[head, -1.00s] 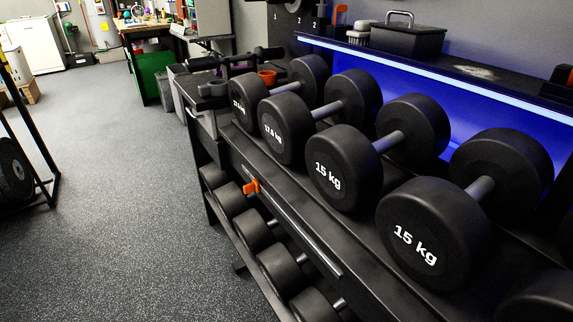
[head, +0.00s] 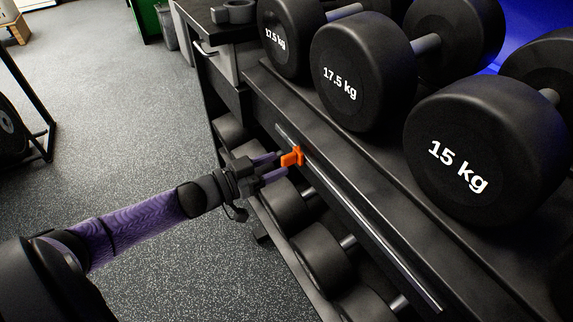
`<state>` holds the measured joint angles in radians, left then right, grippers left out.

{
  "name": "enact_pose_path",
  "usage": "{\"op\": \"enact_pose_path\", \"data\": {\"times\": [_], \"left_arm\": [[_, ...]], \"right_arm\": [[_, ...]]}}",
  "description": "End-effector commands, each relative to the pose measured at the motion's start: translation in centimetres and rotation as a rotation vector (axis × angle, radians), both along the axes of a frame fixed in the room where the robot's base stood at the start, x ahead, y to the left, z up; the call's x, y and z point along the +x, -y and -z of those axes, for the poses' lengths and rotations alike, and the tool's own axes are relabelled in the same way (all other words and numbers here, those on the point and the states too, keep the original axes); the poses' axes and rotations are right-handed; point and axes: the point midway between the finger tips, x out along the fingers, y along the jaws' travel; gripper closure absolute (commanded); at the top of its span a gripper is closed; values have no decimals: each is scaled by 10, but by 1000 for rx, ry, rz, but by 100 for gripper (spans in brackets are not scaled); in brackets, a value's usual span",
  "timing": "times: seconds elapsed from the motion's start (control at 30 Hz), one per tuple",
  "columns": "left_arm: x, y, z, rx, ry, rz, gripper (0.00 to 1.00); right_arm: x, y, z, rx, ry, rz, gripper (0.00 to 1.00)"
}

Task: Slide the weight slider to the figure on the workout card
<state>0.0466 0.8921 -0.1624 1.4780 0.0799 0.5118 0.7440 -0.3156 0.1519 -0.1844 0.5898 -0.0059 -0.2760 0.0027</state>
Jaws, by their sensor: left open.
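The orange weight slider (head: 293,157) sits near the upper far end of a thin metal rail (head: 365,229) on the front of the dumbbell rack. My left gripper (head: 278,165) reaches in from the left. Its open fingers are at the slider, one on either side of its tab; I cannot tell if they touch it. The workout card is not in view, and no figures can be read along the rail. My right gripper is not in view.
Large black dumbbells marked 17.5 kg (head: 340,85) and 15 kg (head: 458,167) stand on the rack above the rail. More dumbbells (head: 323,262) lie on the shelf below.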

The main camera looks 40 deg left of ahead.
Motion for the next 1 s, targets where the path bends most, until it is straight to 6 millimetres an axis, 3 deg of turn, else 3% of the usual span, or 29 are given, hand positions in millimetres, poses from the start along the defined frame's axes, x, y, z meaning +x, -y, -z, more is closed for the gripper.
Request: {"op": "enact_pose_path", "data": {"times": [0.2, 0.47, 0.57, 0.73, 1.0], "left_arm": [[23, 10, 2, 2, -1, 0, 47], [25, 10, -1, 1, -1, -1, 47], [25, 10, 0, 1, -1, -1, 62], [25, 10, 0, 2, -1, -1, 98], [25, 10, 0, 1, -2, -1, 100]], "right_arm": [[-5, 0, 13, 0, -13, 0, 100], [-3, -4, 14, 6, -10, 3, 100], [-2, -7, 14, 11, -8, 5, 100], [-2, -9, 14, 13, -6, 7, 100], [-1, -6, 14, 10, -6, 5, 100]]}}
